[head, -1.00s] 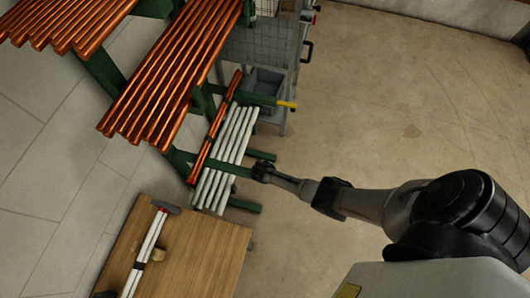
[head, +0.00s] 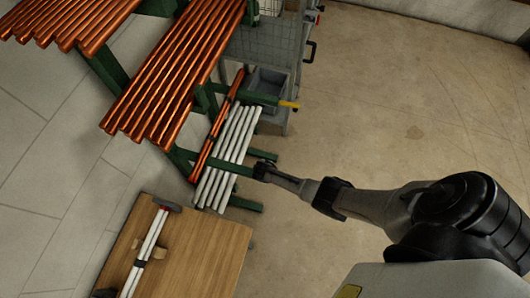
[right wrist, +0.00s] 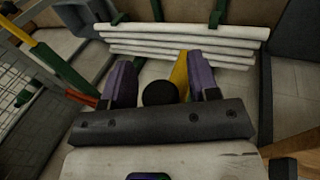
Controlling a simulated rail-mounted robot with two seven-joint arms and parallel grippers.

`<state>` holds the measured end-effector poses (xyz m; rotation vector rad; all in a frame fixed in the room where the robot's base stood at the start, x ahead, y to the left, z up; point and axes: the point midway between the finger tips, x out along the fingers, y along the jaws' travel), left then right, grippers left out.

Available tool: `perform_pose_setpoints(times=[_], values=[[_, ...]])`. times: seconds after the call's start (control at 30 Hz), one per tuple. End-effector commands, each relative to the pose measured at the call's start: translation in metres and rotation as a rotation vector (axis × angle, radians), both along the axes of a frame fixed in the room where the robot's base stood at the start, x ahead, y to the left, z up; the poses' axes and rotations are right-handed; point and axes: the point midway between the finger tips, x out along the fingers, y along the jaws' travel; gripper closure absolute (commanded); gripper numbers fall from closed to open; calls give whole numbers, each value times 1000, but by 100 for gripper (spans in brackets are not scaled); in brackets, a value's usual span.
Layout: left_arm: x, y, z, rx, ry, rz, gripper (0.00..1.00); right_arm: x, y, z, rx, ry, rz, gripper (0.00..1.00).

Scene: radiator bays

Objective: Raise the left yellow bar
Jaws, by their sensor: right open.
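My right gripper (head: 263,169) is at the outer end of a lower green rack arm in the head view. In the right wrist view its two purple fingers (right wrist: 162,82) are apart, with a yellow bar end (right wrist: 180,75) between them, close to the right finger. I cannot tell whether they touch. A dark round end (right wrist: 160,93) lies beside the yellow one. In the head view the gripper hides this yellow end. A second yellow-tipped bar (head: 289,104) sticks out farther up the rack; a yellow bar shows at the left of the wrist view (right wrist: 21,31). My left gripper is not in view.
Several white pipes (head: 227,155) and orange-copper pipes (head: 216,140) lie on the lower rack arms. More copper pipes (head: 175,75) lie above. A grey bin (head: 266,82) stands behind. A wooden table (head: 205,250) is in front. The floor at the right is free.

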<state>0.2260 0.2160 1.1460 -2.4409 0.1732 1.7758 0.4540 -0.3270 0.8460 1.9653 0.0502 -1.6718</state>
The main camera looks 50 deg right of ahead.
Motion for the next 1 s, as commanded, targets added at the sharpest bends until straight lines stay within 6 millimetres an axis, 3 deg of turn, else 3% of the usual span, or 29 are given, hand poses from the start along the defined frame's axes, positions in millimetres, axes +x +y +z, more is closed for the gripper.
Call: perform_pose_setpoints(times=[0.17,0.43,0.7,1.0], values=[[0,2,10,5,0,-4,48,-3,5,15,1,-2,1,45],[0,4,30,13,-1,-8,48,-14,19,58,1,-3,0,45],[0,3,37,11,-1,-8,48,-23,32,95,1,-1,2,45],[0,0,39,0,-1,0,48,-30,41,121,0,0,0,45]])
